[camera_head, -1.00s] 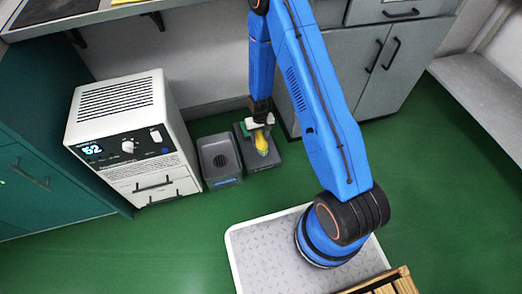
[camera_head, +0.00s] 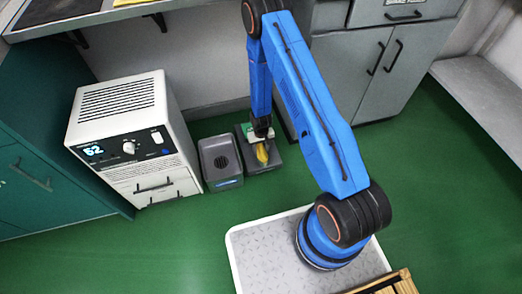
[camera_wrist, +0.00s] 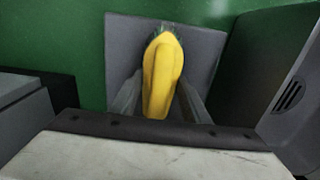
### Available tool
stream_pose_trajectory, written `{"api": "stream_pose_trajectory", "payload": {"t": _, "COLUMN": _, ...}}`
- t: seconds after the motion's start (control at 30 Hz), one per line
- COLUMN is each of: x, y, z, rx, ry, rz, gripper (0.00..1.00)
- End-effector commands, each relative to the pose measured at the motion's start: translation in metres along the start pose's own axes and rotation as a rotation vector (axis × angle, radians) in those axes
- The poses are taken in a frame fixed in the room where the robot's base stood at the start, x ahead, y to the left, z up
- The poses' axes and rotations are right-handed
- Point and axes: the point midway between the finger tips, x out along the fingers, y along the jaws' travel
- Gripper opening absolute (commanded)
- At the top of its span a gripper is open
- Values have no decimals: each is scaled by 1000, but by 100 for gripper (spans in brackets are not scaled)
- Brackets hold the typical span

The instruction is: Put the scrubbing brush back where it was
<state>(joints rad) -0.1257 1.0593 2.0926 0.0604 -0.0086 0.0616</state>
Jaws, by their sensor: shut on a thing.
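The scrubbing brush (camera_head: 262,153) has a yellow body and is held in my gripper (camera_head: 261,141), low over a dark grey flat tray or mat (camera_head: 271,164) on the floor. In the wrist view the yellow brush (camera_wrist: 160,75) stands between the two fingers, with green bristles at its far end. My gripper (camera_wrist: 158,100) is shut on it. The grey plate (camera_wrist: 125,55) lies behind the brush. I cannot tell whether the brush touches it.
A white machine with a lit display (camera_head: 132,135) stands further left. Grey cabinets (camera_head: 365,65) stand at the right. The green floor (camera_head: 180,235) in front is clear.

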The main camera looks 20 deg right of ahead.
Motion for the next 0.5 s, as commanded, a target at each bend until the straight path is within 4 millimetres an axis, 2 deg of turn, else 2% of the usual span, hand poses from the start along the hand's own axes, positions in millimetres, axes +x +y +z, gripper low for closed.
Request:
{"api": "stream_pose_trajectory", "payload": {"t": 0.27, "x": 2, "y": 0, "z": 0, "rx": 1, "ry": 0, "rz": 0, "gripper": 14}}
{"api": "stream_pose_trajectory", "payload": {"t": 0.3, "x": 2, "y": 0, "z": 0, "rx": 1, "ry": 0, "rz": 0, "gripper": 47}}
{"api": "stream_pose_trajectory", "payload": {"t": 0.37, "x": 2, "y": 0, "z": 0, "rx": 1, "ry": 0, "rz": 0, "gripper": 61}}
{"api": "stream_pose_trajectory", "payload": {"t": 0.5, "x": 2, "y": 0, "z": 0, "rx": 1, "ry": 0, "rz": 0, "gripper": 61}}
